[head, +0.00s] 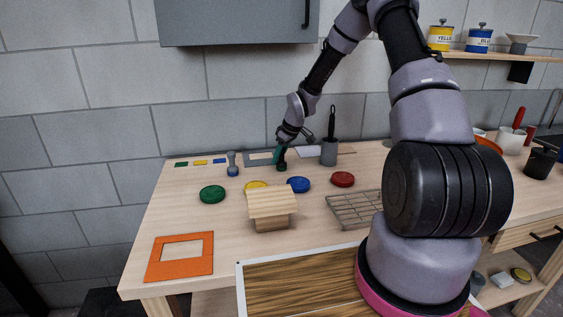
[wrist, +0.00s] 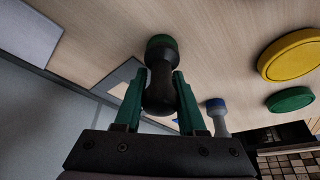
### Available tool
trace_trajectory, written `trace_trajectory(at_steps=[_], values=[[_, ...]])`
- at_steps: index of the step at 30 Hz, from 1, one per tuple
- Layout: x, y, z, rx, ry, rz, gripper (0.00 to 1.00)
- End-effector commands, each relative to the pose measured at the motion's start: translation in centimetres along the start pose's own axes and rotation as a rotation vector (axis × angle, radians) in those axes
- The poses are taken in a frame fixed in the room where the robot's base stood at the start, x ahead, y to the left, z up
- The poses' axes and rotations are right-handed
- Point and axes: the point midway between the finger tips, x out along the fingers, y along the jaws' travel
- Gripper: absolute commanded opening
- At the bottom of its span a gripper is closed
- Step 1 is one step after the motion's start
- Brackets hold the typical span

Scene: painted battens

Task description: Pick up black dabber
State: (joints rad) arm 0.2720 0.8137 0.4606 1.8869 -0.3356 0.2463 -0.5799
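The black dabber (head: 282,163) has a dark handle and a green pad end. It is near the back of the table, left of the grey brush pot. In the wrist view, the black dabber (wrist: 160,72) stands between the green fingers of my gripper (wrist: 159,92). Both fingers seem to touch the sides of its bulbous handle, with no clear gap. In the head view, my gripper (head: 279,153) points down over it, and the pad end is at or very near the tabletop.
A grey-handled blue dabber (head: 233,165) stands to the left. Green (head: 212,194), yellow (head: 256,185), blue (head: 299,184) and red (head: 343,179) round pads lie in front. The brush pot (head: 329,152) stands close on the right. A small wooden house-shaped block (head: 272,208) and wire rack (head: 354,209) are nearer.

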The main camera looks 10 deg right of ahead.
Motion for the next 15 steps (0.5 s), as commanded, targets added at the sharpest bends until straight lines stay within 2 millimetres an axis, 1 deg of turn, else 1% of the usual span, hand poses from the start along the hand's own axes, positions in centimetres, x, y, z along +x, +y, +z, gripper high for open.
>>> trace_trajectory(at_steps=[1,2,3,11,14,15], values=[[0.0,0.0,0.0,0.000,0.000,0.000,0.17],[0.0,0.0,0.0,0.000,0.000,0.000,0.05],[0.0,0.0,0.0,0.000,0.000,0.000,0.00],[-0.2,0.0,-0.1,0.000,0.000,0.000,0.00],[-1.0,0.1,-0.4,0.001,0.001,0.002,0.00],[-1.5,0.1,-0.6,0.001,0.002,0.003,0.00]])
